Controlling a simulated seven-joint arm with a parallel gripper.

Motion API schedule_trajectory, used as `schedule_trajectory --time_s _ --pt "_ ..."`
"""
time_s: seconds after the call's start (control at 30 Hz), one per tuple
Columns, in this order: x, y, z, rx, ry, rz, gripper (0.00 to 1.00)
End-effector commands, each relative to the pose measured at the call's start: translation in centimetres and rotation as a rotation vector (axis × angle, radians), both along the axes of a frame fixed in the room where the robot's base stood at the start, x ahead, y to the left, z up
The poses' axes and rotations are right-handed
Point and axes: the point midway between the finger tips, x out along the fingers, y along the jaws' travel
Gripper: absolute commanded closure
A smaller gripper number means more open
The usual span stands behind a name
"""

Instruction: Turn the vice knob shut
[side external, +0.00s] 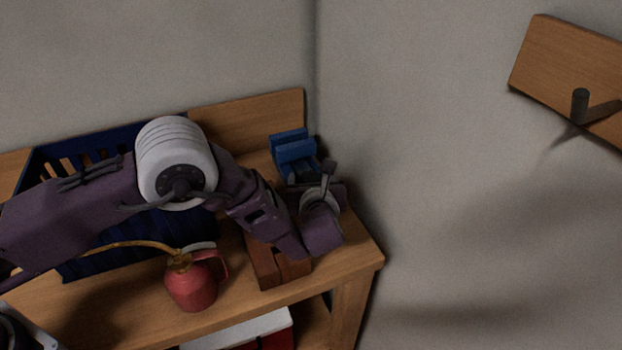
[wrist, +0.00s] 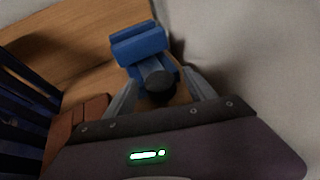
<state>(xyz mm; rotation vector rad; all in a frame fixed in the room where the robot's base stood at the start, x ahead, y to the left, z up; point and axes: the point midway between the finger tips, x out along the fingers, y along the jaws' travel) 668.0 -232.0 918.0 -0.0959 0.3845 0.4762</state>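The blue vice (side external: 292,148) stands on the wooden bench near the wall corner, and in the wrist view its blue jaws (wrist: 140,45) are at the top centre. Its dark round knob (wrist: 161,80) faces the wrist camera. My gripper (wrist: 162,77) is open, with one grey finger to the left of the knob and one to the right. Gaps appear on both sides, but I cannot tell how deep the fingertips reach past the knob. In the side view my arm's end hides the knob and much of the vice's front.
A dark blue slatted crate (side external: 85,262) stands at the left, partly behind my arm. A red oil can (side external: 190,285) and reddish-brown blocks (side external: 265,265) sit near the bench's front. Walls (side external: 400,150) rise close behind and right of the vice.

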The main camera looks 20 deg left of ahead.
Motion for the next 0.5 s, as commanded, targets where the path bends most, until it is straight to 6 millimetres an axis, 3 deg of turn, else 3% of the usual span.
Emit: schedule_trajectory --time_s 0.17,0.5 --pt "-0.8 -0.4 0.4 0.000 0.000 0.000 0.36" --pt "-5.6 -3.0 2.6 0.000 0.000 -0.001 0.36"
